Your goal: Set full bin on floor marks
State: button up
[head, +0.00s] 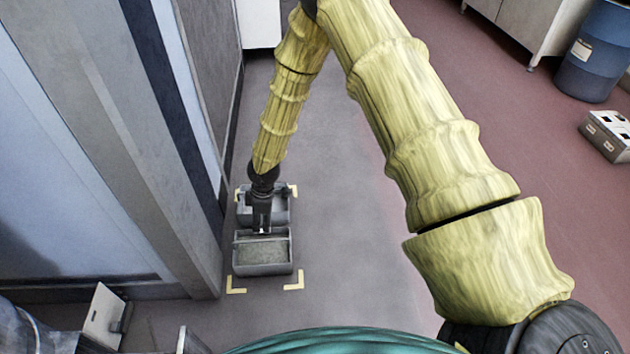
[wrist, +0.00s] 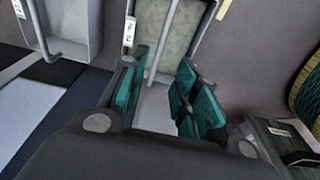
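A grey bin with pale grey granular contents (head: 262,269) stands at the front of a floor area framed by yellow corner marks (head: 294,281). Another grey bin (head: 280,207), seemingly empty, is just behind it, near the far marks. My gripper (head: 262,230) points down at the back side of the filled bin. In the wrist view the fingers with teal pads (wrist: 163,95) are apart. A thin grey handle bar (wrist: 163,40) of the filled bin runs between them, with a gap to the pads. Whether the bin touches the floor is unclear.
A grey wall with a dark-edged panel (head: 185,150) stands close on the left. A blue barrel (head: 594,55) and a pale box with dark openings (head: 607,135) are at the right. The floor between is clear.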

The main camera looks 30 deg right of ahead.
jog(key=s+f+m+g+y, duration=0.1)
jog(key=s+f+m, duration=0.3)
jog(key=s, duration=0.8)
jog(key=s+f+m, duration=0.4)
jog(key=s, duration=0.8)
jog(key=s+d+r+m+h, duration=0.1)
jog(key=s+d+m, duration=0.2)
jog(key=s, duration=0.4)
jog(key=s+d+r+m+h, duration=0.1)
jog(key=s+d, duration=0.3)
jog(key=s, duration=0.4)
jog(key=shift+m+h, duration=0.3)
jog(key=shift+m, duration=0.6)
